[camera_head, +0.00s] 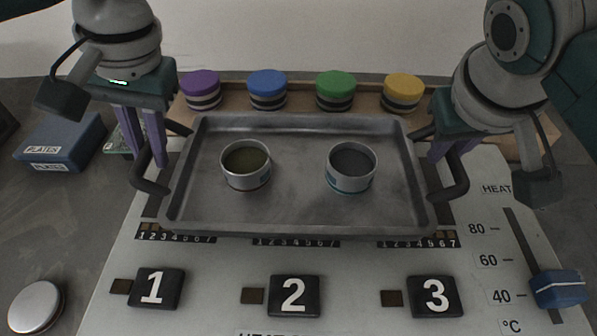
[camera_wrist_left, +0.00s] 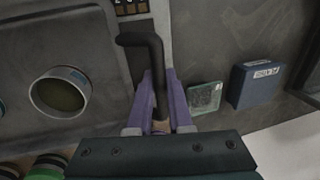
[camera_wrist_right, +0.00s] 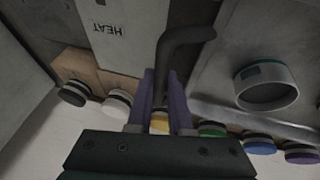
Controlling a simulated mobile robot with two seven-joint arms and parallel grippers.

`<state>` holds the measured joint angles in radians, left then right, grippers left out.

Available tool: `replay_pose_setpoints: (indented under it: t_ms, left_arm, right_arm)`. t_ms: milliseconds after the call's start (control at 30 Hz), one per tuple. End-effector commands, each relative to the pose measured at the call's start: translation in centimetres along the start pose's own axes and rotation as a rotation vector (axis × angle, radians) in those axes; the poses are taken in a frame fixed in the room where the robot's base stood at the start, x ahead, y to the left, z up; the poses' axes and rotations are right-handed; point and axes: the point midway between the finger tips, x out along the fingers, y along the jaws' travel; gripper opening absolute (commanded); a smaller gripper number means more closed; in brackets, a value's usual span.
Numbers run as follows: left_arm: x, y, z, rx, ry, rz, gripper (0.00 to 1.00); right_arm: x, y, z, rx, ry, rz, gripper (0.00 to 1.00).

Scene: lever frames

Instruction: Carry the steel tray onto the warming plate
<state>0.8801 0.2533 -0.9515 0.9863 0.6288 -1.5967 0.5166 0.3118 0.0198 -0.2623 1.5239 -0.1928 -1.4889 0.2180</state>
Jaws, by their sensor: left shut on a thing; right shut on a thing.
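The steel tray (camera_head: 300,207) is a grey rectangular pan with dark handles at its two sides. It lies over the back part of the white heater panel; I cannot tell whether it touches the surface below. Two small steel cups stand in it, the left cup (camera_head: 246,166) with dark greenish contents and the right cup (camera_head: 351,167) with grey contents. My left gripper (camera_head: 150,158) is shut on the left handle (camera_wrist_left: 152,62). My right gripper (camera_head: 440,150) is shut on the right handle (camera_wrist_right: 178,52). The warming plate is mostly hidden under the tray.
Several coloured-lid jars (camera_head: 267,90) stand on a wooden board behind the tray. Numbered buttons (camera_head: 294,296) and a blue HEAT slider (camera_head: 558,289) are in front. A blue PLATES box (camera_head: 62,143) and a round silver button (camera_head: 36,306) are at left.

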Motion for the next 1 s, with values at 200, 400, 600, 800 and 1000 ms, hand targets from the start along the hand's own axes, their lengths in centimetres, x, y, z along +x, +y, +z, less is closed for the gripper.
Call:
replay_pose_setpoints:
  t_ms: [200,400,600,800,1000]
  left_arm:
    - [0.2,-0.2,0.0,-0.003,-0.002,-0.006,0.38]
    - [0.2,-0.1,0.0,-0.001,-0.001,-0.003,0.48]
    - [-0.3,0.0,-0.1,0.000,0.001,0.000,0.48]
    - [-3.6,0.0,-0.1,0.000,0.005,0.001,0.48]
    - [-8.1,0.0,-0.1,0.000,0.004,0.000,0.48]
  right_arm:
    - [0.2,0.2,0.1,0.001,-0.001,0.006,0.39]
    - [0.1,0.1,0.1,0.001,-0.001,0.003,0.48]
    - [0.1,0.0,0.1,0.000,0.000,0.001,0.48]
    - [0.1,0.0,0.1,0.000,0.000,0.001,0.48]
    - [0.1,0.0,0.1,0.000,0.000,0.001,0.48]
